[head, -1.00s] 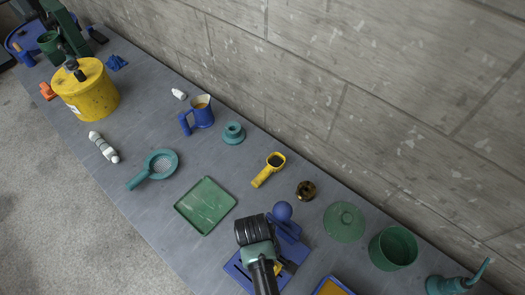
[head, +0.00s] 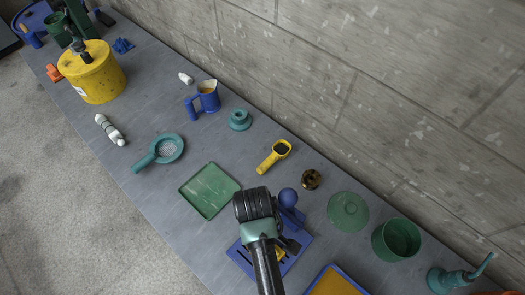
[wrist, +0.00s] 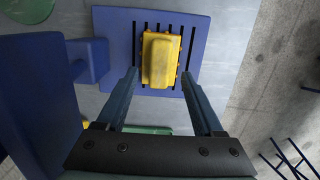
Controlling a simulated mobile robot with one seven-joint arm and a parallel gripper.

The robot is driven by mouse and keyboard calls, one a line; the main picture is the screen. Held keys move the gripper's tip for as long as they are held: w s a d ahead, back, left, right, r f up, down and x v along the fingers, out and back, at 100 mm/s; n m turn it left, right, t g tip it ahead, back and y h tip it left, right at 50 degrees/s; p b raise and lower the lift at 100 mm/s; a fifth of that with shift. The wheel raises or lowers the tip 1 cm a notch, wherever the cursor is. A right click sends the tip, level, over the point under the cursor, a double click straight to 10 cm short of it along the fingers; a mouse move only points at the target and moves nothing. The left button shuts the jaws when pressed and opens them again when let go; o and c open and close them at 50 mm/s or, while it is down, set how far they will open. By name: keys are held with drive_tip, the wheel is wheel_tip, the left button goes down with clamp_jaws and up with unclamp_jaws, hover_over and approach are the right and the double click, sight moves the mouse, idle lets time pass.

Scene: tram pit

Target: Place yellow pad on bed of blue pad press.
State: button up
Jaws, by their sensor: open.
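The yellow pad (wrist: 160,60) lies on the slotted blue bed of the pad press (wrist: 112,24) in the wrist view, a little off the bed's middle. In the head view, a bit of the yellow pad (head: 281,255) shows beside my arm, on the blue press (head: 303,247) with its round knob (head: 288,196). My gripper (wrist: 160,73) is open, its two fingers apart on either side of the pad's near end, with visible gaps to the pad. It holds nothing. My arm hides part of the press in the head view.
A green tray (head: 209,191) lies left of the press. A blue-rimmed yellow tray (head: 334,283) is near the lower edge. A green lid (head: 348,211), green pot (head: 396,239) and brass part (head: 311,179) stand right, toward the wall. A yellow scanner-like tool (head: 273,156) lies behind.

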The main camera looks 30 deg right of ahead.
wheel_tip(320, 180, up, 7)
drive_tip(key=shift+w+a, duration=0.15)
drive_tip(key=shift+w, duration=0.25)
drive_tip(key=shift+f, duration=0.15)
